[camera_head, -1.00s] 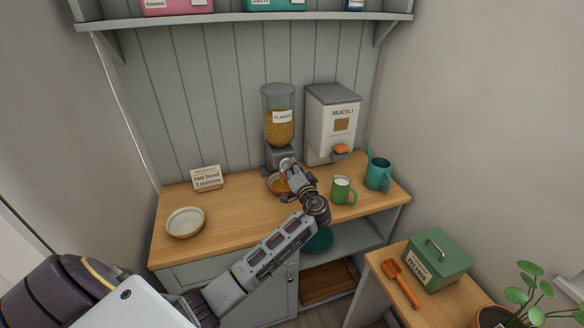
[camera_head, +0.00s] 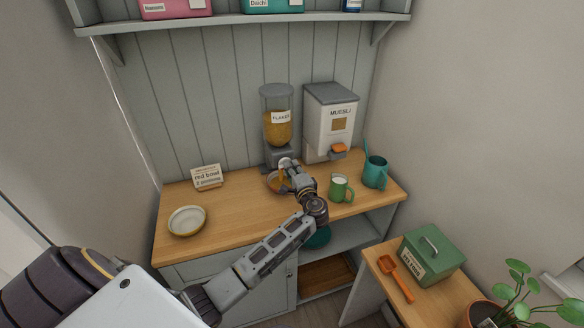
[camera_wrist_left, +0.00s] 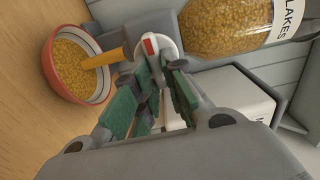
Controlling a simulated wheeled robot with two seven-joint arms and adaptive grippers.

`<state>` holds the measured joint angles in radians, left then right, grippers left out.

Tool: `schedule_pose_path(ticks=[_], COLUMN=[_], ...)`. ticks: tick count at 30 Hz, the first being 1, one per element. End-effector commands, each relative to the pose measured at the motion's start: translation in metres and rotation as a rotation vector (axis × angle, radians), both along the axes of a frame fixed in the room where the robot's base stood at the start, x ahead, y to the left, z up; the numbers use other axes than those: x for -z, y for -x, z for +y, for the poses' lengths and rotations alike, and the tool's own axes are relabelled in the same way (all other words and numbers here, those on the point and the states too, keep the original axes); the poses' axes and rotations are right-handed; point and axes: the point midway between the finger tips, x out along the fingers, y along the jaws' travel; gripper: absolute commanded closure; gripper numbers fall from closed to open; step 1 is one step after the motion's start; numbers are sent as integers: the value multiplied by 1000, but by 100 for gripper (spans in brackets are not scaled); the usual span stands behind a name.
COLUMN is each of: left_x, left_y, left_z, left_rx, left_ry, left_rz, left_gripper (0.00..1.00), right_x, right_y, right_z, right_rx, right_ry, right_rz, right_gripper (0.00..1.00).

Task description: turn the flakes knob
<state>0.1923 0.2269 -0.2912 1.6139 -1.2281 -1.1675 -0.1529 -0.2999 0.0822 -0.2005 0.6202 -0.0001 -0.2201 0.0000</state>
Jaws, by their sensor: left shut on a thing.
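The flakes dispenser (camera_head: 278,128) stands at the back of the wooden counter, its clear hopper partly full of golden flakes; its label shows in the wrist view (camera_wrist_left: 291,18). Its round white knob (camera_wrist_left: 168,48), with a red mark, is at the front. My left gripper (camera_wrist_left: 157,75) is shut on the knob; in the head view the gripper (camera_head: 289,168) covers part of it. A red-rimmed bowl (camera_wrist_left: 48,75) stands below the spout with flakes in it. An orange-yellow stream of flakes (camera_wrist_left: 103,60) runs between spout and bowl.
A muesli dispenser (camera_head: 330,120) stands close on the right. A pale bowl (camera_head: 187,221) and a "red bowl" card (camera_head: 207,177) are left. The counter's left middle is clear.

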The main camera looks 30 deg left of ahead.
Motion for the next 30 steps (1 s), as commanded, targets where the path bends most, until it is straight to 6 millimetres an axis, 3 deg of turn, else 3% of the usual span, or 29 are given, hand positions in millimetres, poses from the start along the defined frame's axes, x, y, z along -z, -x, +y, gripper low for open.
schedule_pose_path(ticks=[13,14,18,30], left_x=[1,1,1,1], left_y=[0,0,0,1], left_z=[-1,-1,-1,-1], left_rx=[1,1,1,1], left_ry=[-8,-7,-8,-8], left_rz=[12,11,11,9], left_gripper=[100,85,67,66], right_x=[0,0,0,0], right_y=[0,0,0,0], right_z=[0,0,1,1], right_rx=[0,0,1,1], right_ry=[0,0,-1,-1], right_rz=[0,0,0,0], right_gripper=[60,60,60,60])
